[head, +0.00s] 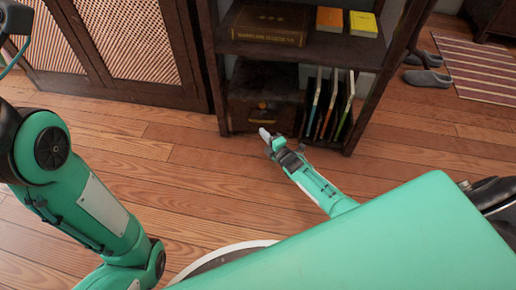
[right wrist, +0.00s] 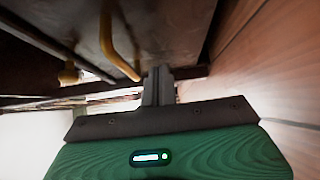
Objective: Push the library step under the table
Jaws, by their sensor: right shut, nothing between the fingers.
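Neither a library step nor a table can be picked out with certainty. A dark wooden box or drawer front (head: 258,88) with a brass handle fills the lower left compartment of a dark shelf unit (head: 315,47); I cannot tell if it is the step. My right gripper (head: 268,137) is shut and empty, low in front of this box. In the right wrist view its closed fingers (right wrist: 157,85) are close to a dark panel with a curved brass handle (right wrist: 116,42); touching or apart I cannot tell. My left arm shows, but its gripper is out of view.
A large brown book (head: 270,24), an orange book (head: 330,19) and a yellow book (head: 363,24) lie on the shelf. Several thin upright books stand below. A lattice-door cabinet (head: 133,45) is at left. Grey shoes (head: 428,80) and a striped rug (head: 480,65) are at right. Wood floor before the shelf is clear.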

